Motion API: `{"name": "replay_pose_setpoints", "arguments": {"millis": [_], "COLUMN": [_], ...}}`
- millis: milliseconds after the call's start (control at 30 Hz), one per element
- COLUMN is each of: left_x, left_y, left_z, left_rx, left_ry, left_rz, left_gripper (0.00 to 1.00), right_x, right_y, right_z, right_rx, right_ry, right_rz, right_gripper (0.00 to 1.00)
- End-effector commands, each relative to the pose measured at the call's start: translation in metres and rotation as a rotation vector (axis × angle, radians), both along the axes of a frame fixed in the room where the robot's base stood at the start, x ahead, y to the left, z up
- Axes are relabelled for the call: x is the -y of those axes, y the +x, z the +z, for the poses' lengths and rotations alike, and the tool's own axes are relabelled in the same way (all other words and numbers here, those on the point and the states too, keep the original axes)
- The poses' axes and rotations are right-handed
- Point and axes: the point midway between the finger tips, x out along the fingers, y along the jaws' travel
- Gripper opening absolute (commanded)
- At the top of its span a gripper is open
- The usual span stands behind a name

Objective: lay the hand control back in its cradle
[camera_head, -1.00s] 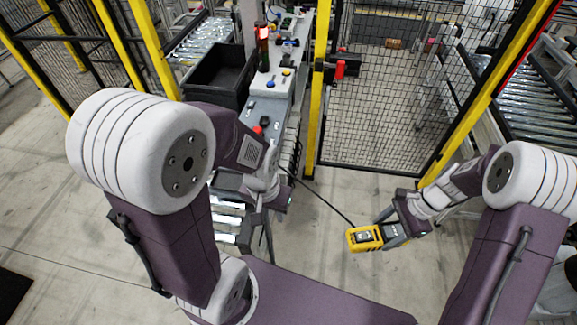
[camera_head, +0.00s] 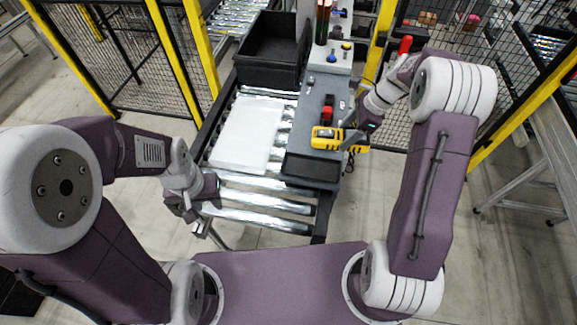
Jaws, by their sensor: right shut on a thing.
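The hand control (camera_head: 325,137) is yellow with a dark face. My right gripper (camera_head: 347,141) is shut on its right end and holds it over the front part of the grey console. A dark shallow tray (camera_head: 313,170) at the console's near end looks like the cradle. It lies just below the hand control in the picture and appears empty. I cannot tell the height of the hand control above the console. My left gripper (camera_head: 197,222) is at the left edge of the roller conveyor, away from the hand control; its finger gap is unclear.
A white flat sheet or box (camera_head: 247,134) lies on the roller conveyor (camera_head: 262,208) left of the console (camera_head: 312,104). A black bin (camera_head: 271,52) stands behind it. Red and blue buttons and a signal light (camera_head: 323,22) are further back. Yellow posts and mesh fencing stand around.

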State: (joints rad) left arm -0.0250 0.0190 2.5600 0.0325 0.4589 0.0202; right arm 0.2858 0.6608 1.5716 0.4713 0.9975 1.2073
Motion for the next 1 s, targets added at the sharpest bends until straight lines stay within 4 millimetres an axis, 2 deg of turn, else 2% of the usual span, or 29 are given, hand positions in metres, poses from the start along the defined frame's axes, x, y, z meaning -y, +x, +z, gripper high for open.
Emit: {"name": "replay_pose_setpoints", "arguments": {"millis": [33, 233, 433, 567, 800, 900, 1000], "left_x": [0.0, 0.0, 0.0, 0.0, 0.0, 0.0, 0.0], "left_y": [0.0, 0.0, 0.0, 0.0, 0.0, 0.0, 0.0], "left_z": [-0.005, -0.01, -0.009, 0.0, 0.018, 0.02, 0.021], "left_rx": [0.0, 0.0, 0.0, 0.0, 0.0, 0.0, 0.0], "left_ry": [0.0, 0.0, 0.0, 0.0, 0.0, 0.0, 0.0], "left_rz": [0.0, 0.0, 0.0, 0.0, 0.0, 0.0, 0.0], "left_gripper": [0.36, 0.36, 0.36, 0.36, 0.36, 0.36, 0.36], "right_x": [0.009, 0.03, 0.033, 0.008, -0.056, -0.073, -0.08], "right_y": [0.0, -0.002, -0.003, -0.007, -0.014, -0.016, -0.016], "right_z": [-0.003, -0.006, -0.007, -0.018, -0.058, -0.069, -0.075], "right_rx": [0.001, 0.0, 0.001, -0.005, -0.004, -0.002, 0.001], "right_ry": [0.0, 0.0, 0.001, 0.002, 0.001, 0.0, 0.0], "right_rz": [-0.021, -0.069, -0.082, -0.077, -0.077, -0.079, -0.082], "right_gripper": [0.0, 0.0, 0.0, 0.0, 0.0, 0.0, 0.0]}}
